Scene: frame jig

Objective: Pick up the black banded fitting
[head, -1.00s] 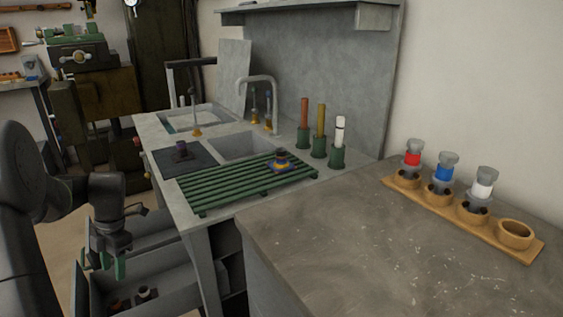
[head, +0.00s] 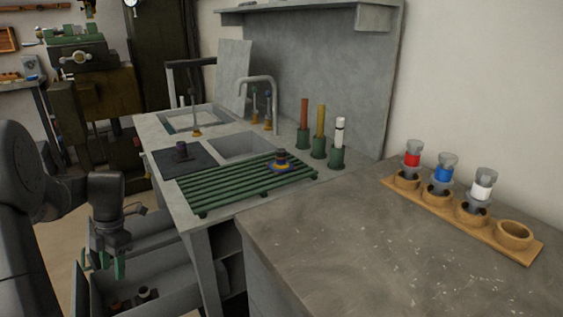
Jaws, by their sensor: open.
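My gripper (head: 112,265) hangs pointing down at the lower left, over an open grey drawer (head: 180,268). Its green-tipped fingers are open, with nothing seen between them. Small dark fittings (head: 147,293) lie in the drawer, below and right of my gripper; one has a pale top. They are too small and shaded for me to tell which one is black banded.
A multicoloured fitting (head: 280,161) sits on the green slatted rack (head: 230,187), and a purple one (head: 182,151) on a dark mat (head: 200,160). Green holders (head: 337,158) stand near the wall. The right countertop (head: 350,240) is mostly clear. Drawer walls surround my gripper's area.

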